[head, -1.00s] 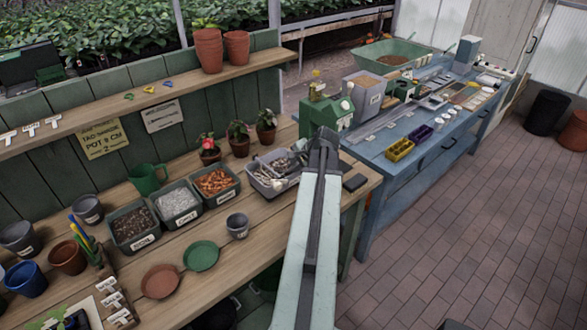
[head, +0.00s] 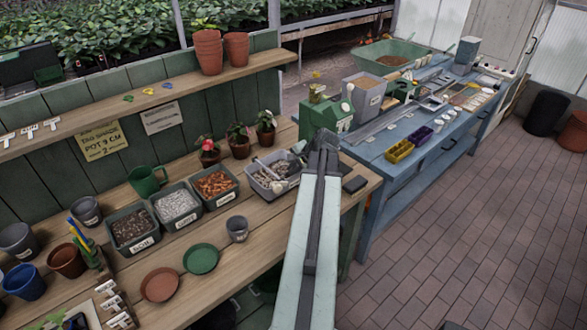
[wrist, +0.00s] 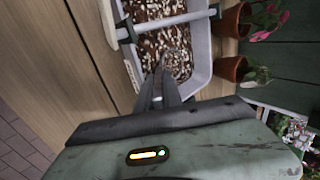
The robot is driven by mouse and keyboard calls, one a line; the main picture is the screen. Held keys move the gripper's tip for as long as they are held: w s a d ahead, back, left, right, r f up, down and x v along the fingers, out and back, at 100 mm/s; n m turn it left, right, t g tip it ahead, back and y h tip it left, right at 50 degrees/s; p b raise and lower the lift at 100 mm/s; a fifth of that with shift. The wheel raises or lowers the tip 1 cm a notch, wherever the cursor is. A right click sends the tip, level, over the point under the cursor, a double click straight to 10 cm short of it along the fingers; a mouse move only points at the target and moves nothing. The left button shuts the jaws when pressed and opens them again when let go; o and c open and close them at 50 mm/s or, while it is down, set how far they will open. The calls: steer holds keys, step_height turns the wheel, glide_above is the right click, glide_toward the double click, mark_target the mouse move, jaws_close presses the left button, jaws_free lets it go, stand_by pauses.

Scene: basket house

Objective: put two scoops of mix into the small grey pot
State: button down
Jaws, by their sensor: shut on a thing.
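The small grey pot (head: 237,229) stands upright on the wooden bench, right of the green saucer; its inside is too small to read. The light grey tub (head: 261,186) of speckled brown mix stands behind it to the right; its mix (wrist: 168,42) fills the upper wrist view. My gripper (head: 299,148) is at the tub's right side. The exact grip is unclear, as is whether the scoop holds mix.
Labelled bins of soil (head: 132,229), grit (head: 176,207) and bark-like chips (head: 214,186) stand left of the tub. Potted plants (head: 239,141) stand close behind it. A green saucer (head: 201,258) and a terracotta saucer (head: 160,284) lie in front. A dark box (head: 355,184) lies right of my arm.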

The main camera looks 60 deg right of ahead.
steer(key=shift+t, duration=0.5)
steer(key=r+p, duration=0.5)
steer(key=r, duration=0.2)
steer(key=r+p, duration=0.3)
steer(key=shift+s+r+p, duration=0.25)
steer(key=shift+r+p, duration=0.1)
